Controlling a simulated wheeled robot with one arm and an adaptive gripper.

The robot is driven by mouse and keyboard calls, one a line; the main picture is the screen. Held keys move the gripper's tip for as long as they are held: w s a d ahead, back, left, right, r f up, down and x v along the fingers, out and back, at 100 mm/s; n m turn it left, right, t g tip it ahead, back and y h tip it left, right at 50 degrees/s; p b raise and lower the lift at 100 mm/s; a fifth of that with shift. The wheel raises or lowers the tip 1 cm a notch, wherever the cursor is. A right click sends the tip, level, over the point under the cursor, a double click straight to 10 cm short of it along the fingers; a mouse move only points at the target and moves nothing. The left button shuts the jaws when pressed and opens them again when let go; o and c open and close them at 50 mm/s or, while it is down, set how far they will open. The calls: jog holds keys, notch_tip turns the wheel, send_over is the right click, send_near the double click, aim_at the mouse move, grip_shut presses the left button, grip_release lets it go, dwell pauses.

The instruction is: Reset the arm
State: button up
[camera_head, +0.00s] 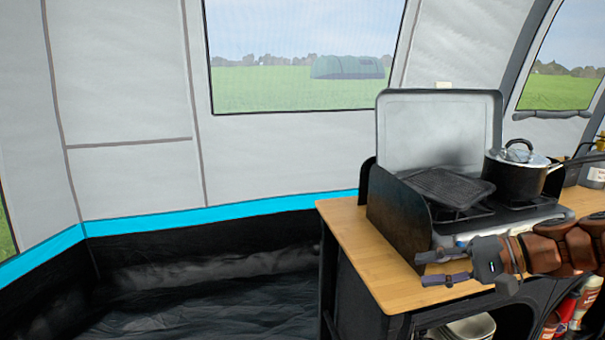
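My gripper (424,270) is in front of the camp stove, above the front part of the wooden counter in the picture. Its two fingers point left and are apart, with nothing seen between them. My brown arm (560,248) comes in from the right edge, roughly level. It hides part of the counter and the stove's front right.
The camp stove (400,215) with raised lid (440,130) stands on the wooden counter (375,262). It carries a black griddle (448,187) and a lidded pot (515,182). Red bottles (566,308) and a white bin (470,328) are below. Dark floor (200,300) at left looks clear.

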jog(key=s+a+f+n+g+h, duration=0.2)
jog(key=s+a+f+g+h, duration=0.15)
jog(key=s+a, duration=0.3)
jog(key=s+a+f+n+g+h, duration=0.1)
jog(key=s+a+f+g+h, duration=0.15)
jog(key=s+a+f, duration=0.45)
jog(key=s+d+f+n+g+h, duration=0.1)
jog(key=s+d+f+h, duration=0.15)
jog(key=s, duration=0.45)
jog(key=s+d+f+n+h, duration=0.2)
jog(key=s+d+h, duration=0.2)
jog(key=s, duration=0.4)
notch_tip(320, 180, up, 20)
jog(key=p, duration=1.9)
jog(key=shift+d+r+p, duration=0.15)
jog(key=shift+d+p, duration=0.05)
jog(key=shift+p, duration=0.15)
